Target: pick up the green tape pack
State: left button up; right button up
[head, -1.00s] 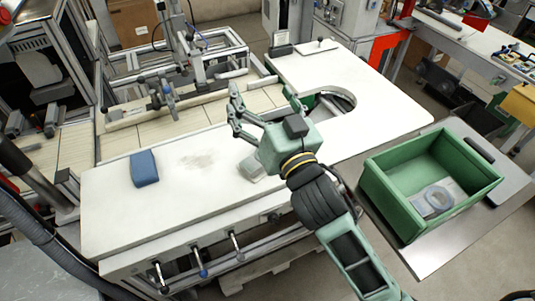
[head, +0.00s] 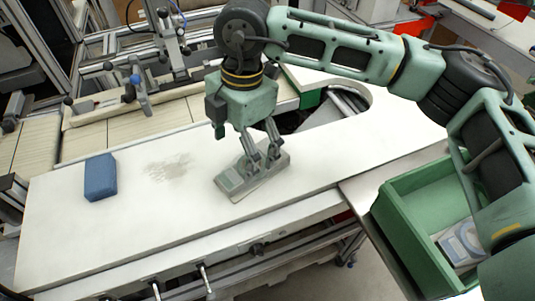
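A pale grey-green pack (head: 236,180) lies on the white bench in the head view; it is the only pack there near green. My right gripper (head: 264,160) points down at the pack's upper right part. Its two fingertips are a little apart, at or just above the pack. The fingers hide part of the pack, and I cannot tell whether they press on it. My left gripper is not in view.
A blue pack (head: 100,177) stands on the white bench (head: 130,230) at the left. A green crate (head: 405,235) at the right holds a pack with a pale ring (head: 462,243). A curved cutout (head: 345,105) lies behind my gripper.

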jog(key=shift+w+d+r+m+t+h, duration=0.1)
jog(key=shift+w+d+m+t+h, duration=0.15)
jog(key=shift+d, duration=0.2)
jog(key=shift+w+d+r+m+t+h, duration=0.1)
jog(key=shift+w+d+h, duration=0.05)
jog(key=shift+w+d, duration=0.25)
jog(key=shift+d+f, duration=0.1)
jog(key=shift+d, duration=0.15)
notch_tip(320, 180, down, 2)
jog(key=shift+s+f+p, duration=0.15)
jog(key=shift+f+p, duration=0.1)
jog(key=shift+p, duration=0.4)
jog(key=shift+w+f+p, duration=0.25)
jog(key=shift+f+p, duration=0.55)
jog(key=shift+f, duration=0.4)
notch_tip(320, 180, down, 2)
jog(key=shift+a+f, duration=0.1)
jog(key=shift+f, duration=0.05)
jog(key=shift+w, duration=0.1)
jog(key=c, duration=1.3)
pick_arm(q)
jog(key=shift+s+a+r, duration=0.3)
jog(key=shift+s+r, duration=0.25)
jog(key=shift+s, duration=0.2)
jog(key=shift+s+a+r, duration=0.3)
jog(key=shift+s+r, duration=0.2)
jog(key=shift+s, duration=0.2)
pick_arm(e)
jog(key=shift+c, duration=0.5)
